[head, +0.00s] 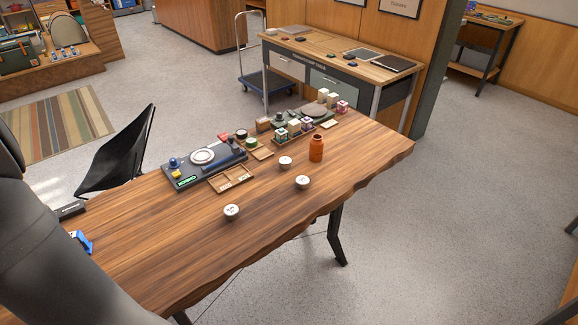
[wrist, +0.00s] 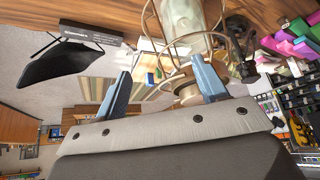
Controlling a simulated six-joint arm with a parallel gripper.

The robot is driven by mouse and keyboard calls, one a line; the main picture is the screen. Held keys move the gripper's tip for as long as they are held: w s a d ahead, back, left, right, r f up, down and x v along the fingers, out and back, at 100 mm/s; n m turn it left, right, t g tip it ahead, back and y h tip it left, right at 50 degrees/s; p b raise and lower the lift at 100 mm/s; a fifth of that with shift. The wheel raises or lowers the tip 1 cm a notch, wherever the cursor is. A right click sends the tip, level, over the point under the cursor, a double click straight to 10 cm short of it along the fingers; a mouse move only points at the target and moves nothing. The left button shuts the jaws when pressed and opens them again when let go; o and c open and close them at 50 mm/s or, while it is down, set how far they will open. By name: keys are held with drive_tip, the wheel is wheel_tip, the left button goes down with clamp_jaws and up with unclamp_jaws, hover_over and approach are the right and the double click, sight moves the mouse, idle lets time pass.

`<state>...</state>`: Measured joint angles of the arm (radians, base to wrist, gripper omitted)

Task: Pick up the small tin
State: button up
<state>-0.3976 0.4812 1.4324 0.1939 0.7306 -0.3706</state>
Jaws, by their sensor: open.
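Three small round tins with pale, marked lids stand apart on the wooden table in the head view: a front-left tin (head: 231,211), a right tin (head: 302,182) and a back tin (head: 285,162). I cannot tell which one the task means. My gripper (wrist: 162,86) shows in the wrist view with its two blue-grey fingers spread wide and nothing seen held. No tin can be made out clearly in that view. In the head view my arm fills the left edge and the gripper is not clearly seen, away from the tins.
An orange-brown bottle (head: 316,148) stands behind the right tin. A wooden compartment tray (head: 232,187), a dark device with a round plate (head: 203,157) and several small boxes line the back. The table's front strip is clear. A wire-framed object (wrist: 187,30) is close in the wrist view.

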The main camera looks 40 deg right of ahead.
idle(0.6)
drive_tip(key=m+g+h, duration=0.3)
drive_tip(key=m+h, duration=0.3)
drive_tip(key=m, duration=1.1)
hover_over(231, 211)
drive_tip(key=s+a, duration=0.3)
drive_tip(key=a, duration=0.1)
wheel_tip(231, 211, down, 7)
drive_tip(key=x, duration=1.7)
drive_tip(key=shift+w+d+r, duration=0.1)
drive_tip(key=shift+w+d, duration=0.1)
drive_tip(key=shift+w, duration=0.1)
drive_tip(key=c, duration=1)
